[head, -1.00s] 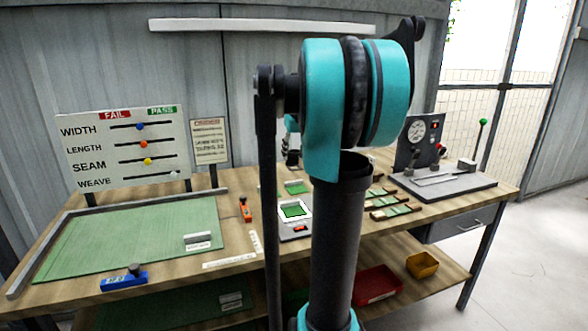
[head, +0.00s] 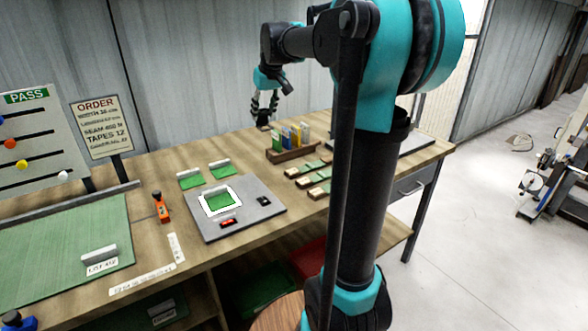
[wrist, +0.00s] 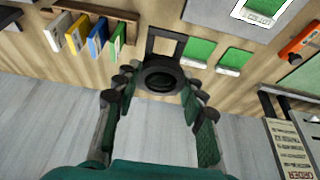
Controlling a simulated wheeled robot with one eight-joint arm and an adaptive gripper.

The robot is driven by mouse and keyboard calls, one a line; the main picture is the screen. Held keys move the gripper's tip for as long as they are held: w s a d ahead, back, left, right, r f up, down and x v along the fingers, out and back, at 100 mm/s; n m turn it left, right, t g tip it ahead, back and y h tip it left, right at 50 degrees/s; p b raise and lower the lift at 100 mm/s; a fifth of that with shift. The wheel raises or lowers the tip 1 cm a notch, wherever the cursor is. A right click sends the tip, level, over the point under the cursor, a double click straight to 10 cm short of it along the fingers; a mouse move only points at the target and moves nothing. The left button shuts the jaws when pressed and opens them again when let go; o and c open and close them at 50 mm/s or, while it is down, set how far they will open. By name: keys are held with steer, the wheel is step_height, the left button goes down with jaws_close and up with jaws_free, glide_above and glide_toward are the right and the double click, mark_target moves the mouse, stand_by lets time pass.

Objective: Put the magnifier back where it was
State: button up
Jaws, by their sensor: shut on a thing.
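My gripper (head: 264,108) is over the back of the workbench, left of the card rack. It is shut on a dark round thing, which I take to be the magnifier (wrist: 160,76). In the wrist view the fingers of my gripper (wrist: 158,90) sit on both sides of its black ring. A dark square frame (wrist: 150,48) shows just beyond the ring; I cannot tell whether it is part of the magnifier or a mark on the bench. In the head view the magnifier (head: 263,121) is small and dark at the fingertips. Whether it touches the bench is unclear.
The rack (head: 293,153) of coloured cards stands close to my gripper. Two green swatches (head: 190,179) with grey clips lie nearby. A grey plate (head: 267,186) bears a white-framed green square. An orange tool (head: 160,207) and the order sign (head: 101,127) are to the left.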

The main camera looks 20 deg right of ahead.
steer(key=shift+d+f, duration=0.2)
steer(key=shift+f, duration=9.65)
steer(key=shift+f, duration=0.15)
steer(key=o, duration=1.3)
steer(key=shift+c, duration=0.2)
steer(key=v, duration=1.2)
steer(key=shift+w, duration=0.1)
